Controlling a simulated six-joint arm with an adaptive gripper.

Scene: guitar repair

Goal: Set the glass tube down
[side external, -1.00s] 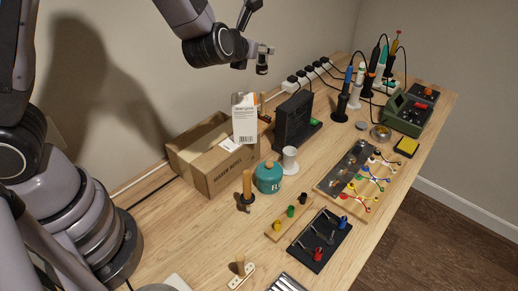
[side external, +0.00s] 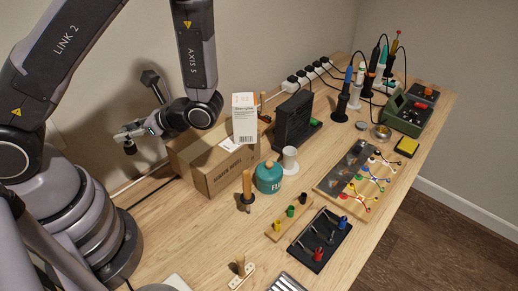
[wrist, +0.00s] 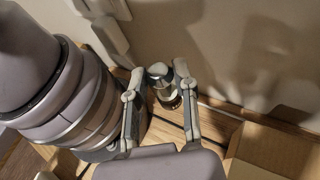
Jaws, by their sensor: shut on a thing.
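My gripper (wrist: 160,74) is shut on the glass tube (wrist: 169,97), a short, shiny, see-through cylinder with darker parts, gripped between the two fingertips in the wrist view. In the side external view, my gripper (side external: 126,132) is at the left, near the back wall, left of the cardboard box. The tube (side external: 130,148) hangs below the fingertips there, small and dark, and looks to be above the table. Its exact height is hard to tell.
A teal flux jar (side external: 268,178), a white spool (side external: 290,160) and a black tool block (side external: 319,243) stand further right. Bare table (side external: 165,225) lies in front of the box.

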